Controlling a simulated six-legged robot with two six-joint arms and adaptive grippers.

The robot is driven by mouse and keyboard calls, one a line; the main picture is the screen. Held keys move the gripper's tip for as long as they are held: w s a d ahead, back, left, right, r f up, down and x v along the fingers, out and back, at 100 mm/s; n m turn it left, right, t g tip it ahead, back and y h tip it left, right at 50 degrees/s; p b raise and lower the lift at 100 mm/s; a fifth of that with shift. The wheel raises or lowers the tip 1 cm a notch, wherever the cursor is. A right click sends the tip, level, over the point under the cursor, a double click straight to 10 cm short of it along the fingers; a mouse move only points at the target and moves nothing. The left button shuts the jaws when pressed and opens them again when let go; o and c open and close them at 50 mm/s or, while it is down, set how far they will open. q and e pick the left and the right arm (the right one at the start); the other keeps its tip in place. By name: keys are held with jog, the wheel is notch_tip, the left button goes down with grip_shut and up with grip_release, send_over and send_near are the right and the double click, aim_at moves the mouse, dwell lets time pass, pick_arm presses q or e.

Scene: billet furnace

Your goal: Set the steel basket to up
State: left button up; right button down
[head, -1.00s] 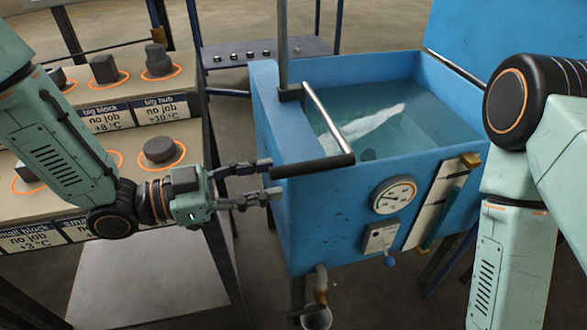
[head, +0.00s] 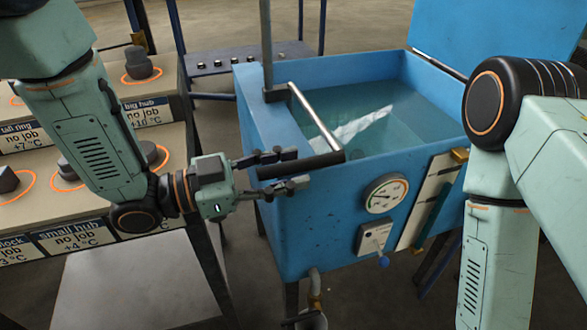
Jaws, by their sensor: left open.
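The blue quench tank (head: 404,74) holds greenish water. A pale steel bar (head: 315,118) runs from a post at the tank's left rim to a black handle (head: 322,161), which lies low over the near-left rim. I cannot make out the steel basket itself in the water. My left gripper (head: 298,168) is open, its fingers pointing right. In the picture one finger lies above and one below the left part of the black handle. I cannot tell whether they touch it. My right gripper is out of view; only my right arm shows.
A dial gauge (head: 386,194), a small panel with a blue-tipped lever (head: 376,237) and a gauge strip are on the tank's front. At left stands a stepped rack (head: 172,82) with dark parts in orange rings. A low blue bench (head: 240,56) stands behind.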

pick_arm(q)
jog(key=shift+w+d, duration=0.2)
jog(key=shift+d, duration=0.45)
jog(key=shift+c, duration=0.4)
grip_shut()
